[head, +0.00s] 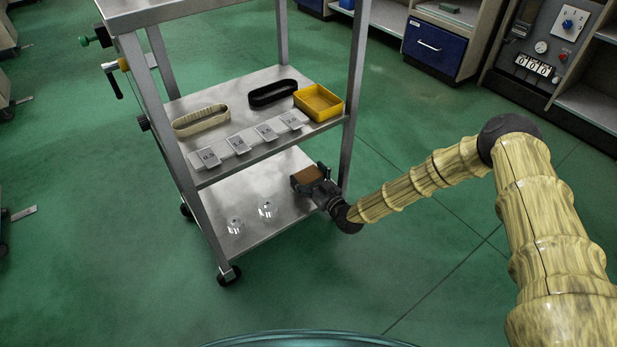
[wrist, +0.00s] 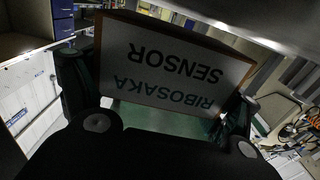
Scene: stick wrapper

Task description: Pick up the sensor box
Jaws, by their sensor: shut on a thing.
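The sensor box (wrist: 170,65) fills the middle of the wrist view, a brown-edged box with a pale face that reads "RIBOSAKA SENSOR" upside down. In the head view the brown box (head: 308,174) sits at the right end of the cart's bottom level, just under the middle shelf. My gripper (head: 314,181) is shut on it, with one finger at each side; its fingers also show in the wrist view (wrist: 158,98). I cannot tell whether the box touches the bottom shelf (head: 255,222).
The metal cart's middle shelf (head: 222,96) is close above my gripper and holds a yellow tray (head: 319,102), a black tray (head: 273,93), a beige tray (head: 201,120) and several labelled plates. Two clear glass pieces (head: 267,209) stand on the bottom shelf. Open green floor lies right of the cart.

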